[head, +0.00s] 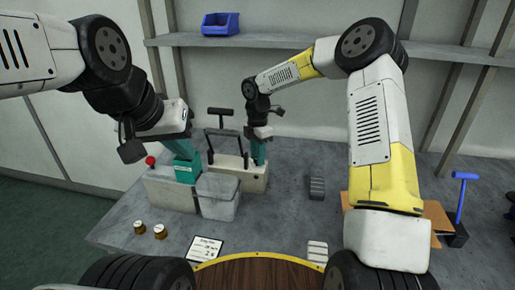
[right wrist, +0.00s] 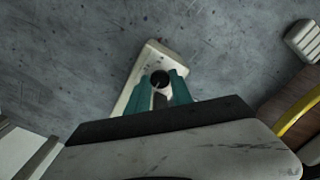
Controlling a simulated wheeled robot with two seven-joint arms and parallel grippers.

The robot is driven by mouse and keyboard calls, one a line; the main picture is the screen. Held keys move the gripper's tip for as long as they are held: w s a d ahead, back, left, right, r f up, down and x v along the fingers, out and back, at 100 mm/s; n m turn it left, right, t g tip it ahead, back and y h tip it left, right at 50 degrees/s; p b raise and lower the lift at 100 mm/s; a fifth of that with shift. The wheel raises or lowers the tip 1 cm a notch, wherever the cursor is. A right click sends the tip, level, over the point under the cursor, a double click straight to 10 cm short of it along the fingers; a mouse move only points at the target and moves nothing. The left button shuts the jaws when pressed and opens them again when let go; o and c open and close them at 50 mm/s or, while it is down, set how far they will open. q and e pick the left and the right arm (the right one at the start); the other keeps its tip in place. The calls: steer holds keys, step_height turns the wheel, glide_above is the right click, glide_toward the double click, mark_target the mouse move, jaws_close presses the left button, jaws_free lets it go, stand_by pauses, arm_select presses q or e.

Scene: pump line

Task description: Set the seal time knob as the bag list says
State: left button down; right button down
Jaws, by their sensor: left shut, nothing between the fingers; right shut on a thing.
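The sealer (head: 254,181) is a long pale body with a raised black handle (head: 221,112), standing on the grey table. My right gripper (head: 258,163) is at its right end. In the right wrist view its teal fingers (right wrist: 160,88) are shut on the dark round seal time knob (right wrist: 160,79) on top of the pale body; the knob's marks cannot be read. My left gripper (head: 186,170) is shut and empty, above the grey boxes left of the sealer. The bag list (head: 206,248) is a white card at the table's front; its small writing is not clearly legible.
A grey bin (head: 218,196) and a box (head: 168,190) with a red button (head: 150,161) stand left of the sealer. Two small brass-coloured pieces (head: 139,227) are at front left. A ribbed block (head: 317,188) and a blue-handled tool (head: 463,196) are to the right.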

steer(key=m, duration=0.4)
steer(key=shift+r, duration=0.1)
steer(key=m, duration=0.4)
steer(key=shift+m, duration=0.3)
steer(key=m, duration=0.8)
steer(key=shift+m, duration=0.3)
steer(key=shift+w, duration=0.1)
steer(key=c, duration=1.1)
jaws_free()
steer(key=shift+c, duration=0.2)
